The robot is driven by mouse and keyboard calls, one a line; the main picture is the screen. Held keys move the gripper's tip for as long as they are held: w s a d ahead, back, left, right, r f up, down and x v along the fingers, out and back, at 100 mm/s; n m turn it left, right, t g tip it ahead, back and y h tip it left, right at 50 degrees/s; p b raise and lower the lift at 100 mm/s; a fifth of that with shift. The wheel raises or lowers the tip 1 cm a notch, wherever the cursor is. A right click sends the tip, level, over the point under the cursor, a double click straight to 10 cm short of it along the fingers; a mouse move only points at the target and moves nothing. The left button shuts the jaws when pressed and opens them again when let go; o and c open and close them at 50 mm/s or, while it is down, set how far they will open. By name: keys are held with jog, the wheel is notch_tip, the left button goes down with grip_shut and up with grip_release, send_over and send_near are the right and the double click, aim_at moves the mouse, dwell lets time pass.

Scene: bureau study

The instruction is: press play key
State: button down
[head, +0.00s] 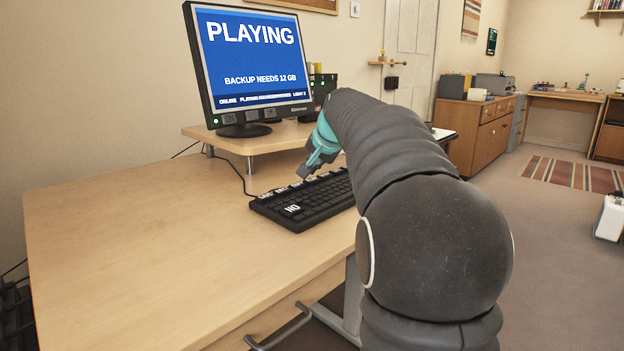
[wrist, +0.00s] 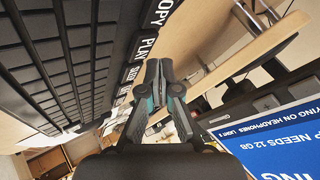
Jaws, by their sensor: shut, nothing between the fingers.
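The black keyboard (head: 318,203) lies on the desk in front of the monitor. My gripper (head: 305,172) is shut and empty, over the keyboard's far edge row. The monitor (head: 252,62) reads "PLAYING" and "BACKUP NEEDS 12 GB". My arm hides the keyboard's right end in the head view.
The monitor stands on a wooden riser (head: 262,140) behind the keyboard, close to my gripper. The desk (head: 130,240) is clear to the left of the keyboard. A NO key (head: 292,208) is at the keyboard's near left corner. Wooden cabinets (head: 478,135) stand far off.

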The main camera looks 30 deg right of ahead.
aim_at(314, 180)
jog(key=shift+r, duration=0.1)
notch_tip(314, 180, up, 5)
jog(key=p, duration=0.4)
jog(key=shift+p, duration=0.35)
dwell(0.5)
